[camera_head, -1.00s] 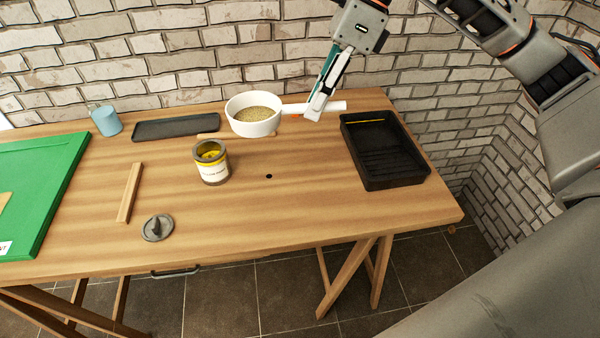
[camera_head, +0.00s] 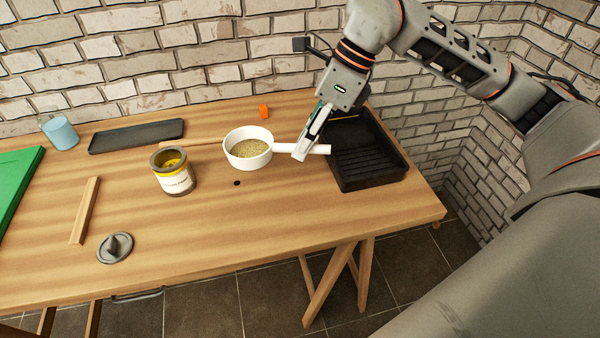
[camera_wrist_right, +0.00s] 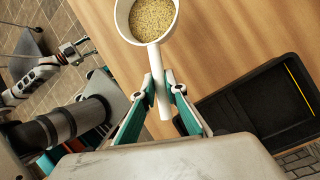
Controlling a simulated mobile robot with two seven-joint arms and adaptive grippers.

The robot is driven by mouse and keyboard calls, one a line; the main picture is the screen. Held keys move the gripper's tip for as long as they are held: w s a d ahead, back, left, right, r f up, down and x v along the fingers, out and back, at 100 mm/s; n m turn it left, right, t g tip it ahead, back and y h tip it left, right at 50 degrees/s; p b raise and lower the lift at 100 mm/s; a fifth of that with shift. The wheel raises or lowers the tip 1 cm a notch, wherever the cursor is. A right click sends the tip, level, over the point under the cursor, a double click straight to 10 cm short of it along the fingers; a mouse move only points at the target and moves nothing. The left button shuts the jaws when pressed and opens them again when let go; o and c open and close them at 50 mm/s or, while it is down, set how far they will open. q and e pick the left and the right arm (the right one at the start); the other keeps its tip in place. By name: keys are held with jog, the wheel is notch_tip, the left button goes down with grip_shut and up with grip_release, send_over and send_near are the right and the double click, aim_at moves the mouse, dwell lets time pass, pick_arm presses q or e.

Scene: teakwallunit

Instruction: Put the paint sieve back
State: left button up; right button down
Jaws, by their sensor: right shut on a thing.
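The paint sieve (camera_head: 248,148) is a white round bowl with a grainy yellowish bottom and a straight white handle. My right gripper (camera_head: 302,154) is shut on its handle, with the bowl to the left of the fingers. In the right wrist view the sieve's bowl (camera_wrist_right: 150,18) is at the top, and the handle runs down between the fingertips of the right gripper (camera_wrist_right: 164,92). The bowl is roughly level; whether it touches the table is unclear. What looks like my left gripper (camera_wrist_right: 76,50) is small at the wrist view's left; its fingers are unclear.
A black paint tray (camera_head: 368,165) stands right of the sieve on the wooden table (camera_head: 230,215). An open paint tin (camera_head: 173,172) stands left of it. An orange block (camera_head: 264,111), a dark flat tray (camera_head: 137,136), a blue cup (camera_head: 60,132), a wooden stick (camera_head: 86,210) and a grey lid (camera_head: 115,247) are around.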

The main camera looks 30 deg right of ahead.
notch_tip(320, 180, down, 3)
jog(key=shift+f, duration=0.6)
jog(key=shift+f+b, duration=0.3)
notch_tip(320, 180, down, 4)
jog(key=shift+r+b, duration=0.2)
jog(key=shift+b, duration=0.15)
pick_arm(q)
jog(key=shift+w+d+r, duration=0.2)
jog(key=shift+w+d, duration=0.2)
jog(key=shift+w, duration=0.05)
pick_arm(e)
jog(key=shift+r, duration=0.1)
